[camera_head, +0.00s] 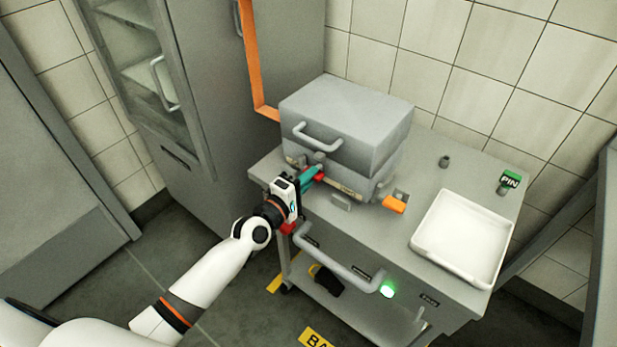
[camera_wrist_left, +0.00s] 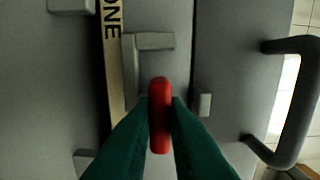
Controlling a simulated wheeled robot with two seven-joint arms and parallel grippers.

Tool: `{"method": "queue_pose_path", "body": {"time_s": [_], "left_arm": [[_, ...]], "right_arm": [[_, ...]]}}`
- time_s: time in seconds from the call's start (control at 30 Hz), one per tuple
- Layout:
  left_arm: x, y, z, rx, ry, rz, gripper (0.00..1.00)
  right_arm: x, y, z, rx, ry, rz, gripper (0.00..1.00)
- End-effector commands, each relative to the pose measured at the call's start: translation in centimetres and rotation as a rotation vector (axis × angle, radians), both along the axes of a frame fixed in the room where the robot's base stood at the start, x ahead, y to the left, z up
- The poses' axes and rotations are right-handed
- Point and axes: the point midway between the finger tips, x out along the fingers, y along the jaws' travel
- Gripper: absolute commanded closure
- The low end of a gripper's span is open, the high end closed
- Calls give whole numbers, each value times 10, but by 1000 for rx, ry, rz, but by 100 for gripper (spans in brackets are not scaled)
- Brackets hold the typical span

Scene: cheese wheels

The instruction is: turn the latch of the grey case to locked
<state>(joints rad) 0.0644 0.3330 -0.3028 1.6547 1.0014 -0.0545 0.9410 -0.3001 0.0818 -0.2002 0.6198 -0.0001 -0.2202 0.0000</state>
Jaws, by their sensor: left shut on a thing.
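The grey case (camera_head: 345,120) stands closed on a grey cart, with a handle (camera_head: 318,137) on its front. Its red latch lever (camera_wrist_left: 160,120) shows in the left wrist view, pointing along the gripper's line, near the seam between lid and base. My left gripper (camera_head: 314,174) is at the case's front and its green fingers are shut on the red lever. In the left wrist view the fingers (camera_wrist_left: 160,112) lie on both sides of it. The latch's pivot and any lock mark are hidden or unclear. My right gripper is not in view.
A white tray (camera_head: 424,238) lies on the cart (camera_head: 375,235) to the right. An orange block (camera_head: 393,204) sticks out near the case. A green PIN block (camera_head: 510,180) stands at the back right.

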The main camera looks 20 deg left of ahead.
Motion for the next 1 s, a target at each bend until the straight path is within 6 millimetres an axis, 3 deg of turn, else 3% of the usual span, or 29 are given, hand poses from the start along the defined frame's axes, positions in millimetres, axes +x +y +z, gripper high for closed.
{"method": "queue_pose_path", "body": {"time_s": [0.37,1.0], "left_arm": [[0,1,0,85,-30,0,100],[0,0,0,616,-221,-1,100]], "right_arm": [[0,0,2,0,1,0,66],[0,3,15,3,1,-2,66]]}}
